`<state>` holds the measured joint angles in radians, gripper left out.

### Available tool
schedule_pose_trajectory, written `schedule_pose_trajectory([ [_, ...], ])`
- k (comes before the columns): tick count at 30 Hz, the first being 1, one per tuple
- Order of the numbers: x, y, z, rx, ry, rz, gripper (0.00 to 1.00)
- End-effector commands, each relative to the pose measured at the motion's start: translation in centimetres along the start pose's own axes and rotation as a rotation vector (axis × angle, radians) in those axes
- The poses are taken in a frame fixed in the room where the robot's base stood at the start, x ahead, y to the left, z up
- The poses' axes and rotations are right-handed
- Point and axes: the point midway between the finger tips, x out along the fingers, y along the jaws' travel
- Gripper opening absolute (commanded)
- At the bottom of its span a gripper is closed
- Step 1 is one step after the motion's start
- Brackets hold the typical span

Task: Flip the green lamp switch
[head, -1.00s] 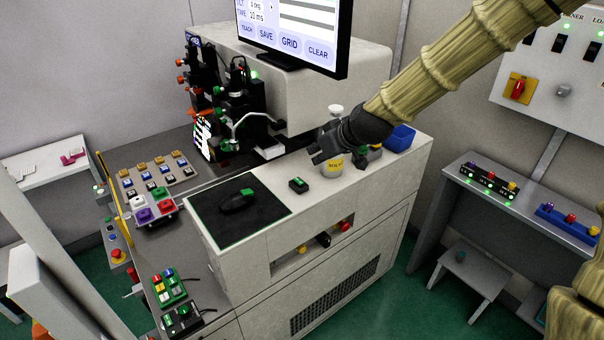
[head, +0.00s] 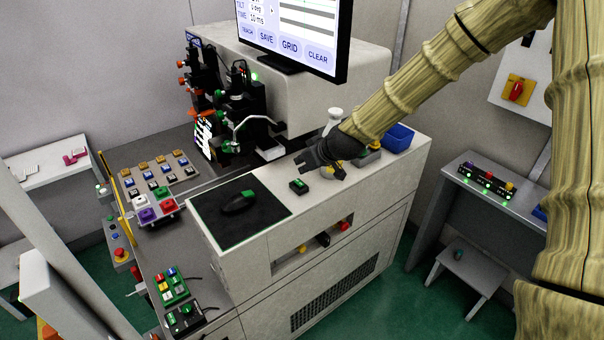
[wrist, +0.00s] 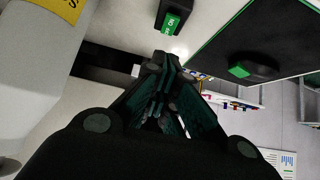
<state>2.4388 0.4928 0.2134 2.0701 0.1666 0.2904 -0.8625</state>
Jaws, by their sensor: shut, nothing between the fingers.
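The green lamp switch (head: 299,186) is a small black box with a green rocker on top, on the pale machine top between the mouse pad and the bottle. In the wrist view the switch (wrist: 172,21) shows at top centre, its green face marked with white letters. My gripper (head: 309,160) is dark and hangs just behind and above the switch, apart from it. In the wrist view my gripper (wrist: 162,62) has its fingers together and empty, with the tips just below the switch in the picture. No contact with the switch shows.
A black mouse pad (head: 213,222) with a mouse (head: 239,202) lies left of the switch. A white bottle with a yellow label (wrist: 32,50) stands close beside my gripper. A blue bin (head: 398,137) sits farther right. The monitor (head: 292,35) overhangs behind.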

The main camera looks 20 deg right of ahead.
Motion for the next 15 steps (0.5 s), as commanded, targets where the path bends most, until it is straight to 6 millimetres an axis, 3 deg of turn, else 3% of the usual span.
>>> schedule_pose_trajectory([
  [15,3.1,0.0,2.3,0.002,-0.002,-0.001,0.0],
])
